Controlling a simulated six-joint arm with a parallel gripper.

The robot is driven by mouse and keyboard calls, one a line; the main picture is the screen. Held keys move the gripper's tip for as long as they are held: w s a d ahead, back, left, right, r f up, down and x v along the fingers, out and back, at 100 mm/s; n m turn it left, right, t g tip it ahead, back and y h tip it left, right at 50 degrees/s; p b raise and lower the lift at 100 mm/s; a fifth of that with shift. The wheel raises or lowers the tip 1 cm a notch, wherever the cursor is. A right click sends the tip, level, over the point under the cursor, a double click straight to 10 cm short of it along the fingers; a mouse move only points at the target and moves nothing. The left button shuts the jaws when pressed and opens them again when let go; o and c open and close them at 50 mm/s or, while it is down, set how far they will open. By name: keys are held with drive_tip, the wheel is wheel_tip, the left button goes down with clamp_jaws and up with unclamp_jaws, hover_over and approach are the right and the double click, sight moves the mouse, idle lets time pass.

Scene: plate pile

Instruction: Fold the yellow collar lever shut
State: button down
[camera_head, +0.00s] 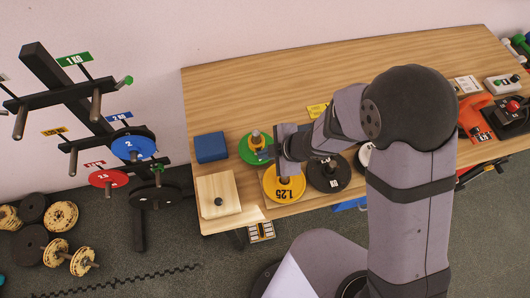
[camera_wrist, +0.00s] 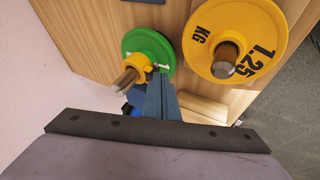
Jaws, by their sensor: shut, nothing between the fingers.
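A yellow collar (camera_head: 257,147) sits around a metal post that rises through a green plate (camera_head: 246,155) on the wooden table. In the wrist view, the collar (camera_wrist: 138,61) shows on the green plate (camera_wrist: 147,42) around the tilted-looking post (camera_wrist: 125,80). I cannot make out the collar's lever clearly; it is small and partly hidden by my fingers. My gripper (camera_head: 271,152) is shut and empty, right beside the collar. In the wrist view, my gripper's fingertips (camera_wrist: 157,76) are near the collar's edge; I cannot tell whether they touch it.
A yellow 1.25 KG plate (camera_head: 284,194) on its own post stands close by, with a black plate (camera_head: 327,184) to its right. A blue block (camera_head: 210,147) and a wooden board with a knob (camera_head: 216,187) lie left. A plate rack (camera_head: 90,113) stands left of the table.

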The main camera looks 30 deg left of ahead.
drive_tip(key=p+v, duration=0.1)
drive_tip(key=v, duration=0.6)
drive_tip(key=shift+p, duration=0.4)
drive_tip(key=w+d+f+m+h, duration=0.1)
drive_tip(key=d+m+h, duration=0.1)
drive_tip(key=d, duration=0.2)
drive_tip(key=w+d+f+m+t+h, duration=0.1)
drive_tip(key=d+m+h, duration=0.1)
drive_tip(key=d, duration=0.3)
drive_tip(key=w+d+f+m+t+h, duration=0.1)
drive_tip(key=w+d+f+m+h, duration=0.1)
drive_tip(key=d+m, duration=0.1)
drive_tip(key=shift+w+d, duration=0.1)
drive_tip(key=shift+d, duration=0.8)
drive_tip(key=s+d+r+m+g+h, duration=0.3)
drive_tip(key=s+d+r+m+g, duration=0.1)
drive_tip(key=s+d+m, duration=0.7)
drive_tip(key=w+d+r+m+t+y+b, duration=0.1)
drive_tip(key=w+d+r+m, duration=0.3)
drive_tip(key=d+m, duration=0.4)
drive_tip(key=shift+w+y+b, duration=0.6)
drive_tip(key=shift+y+b, duration=0.1)
drive_tip(key=shift+b, duration=0.15)
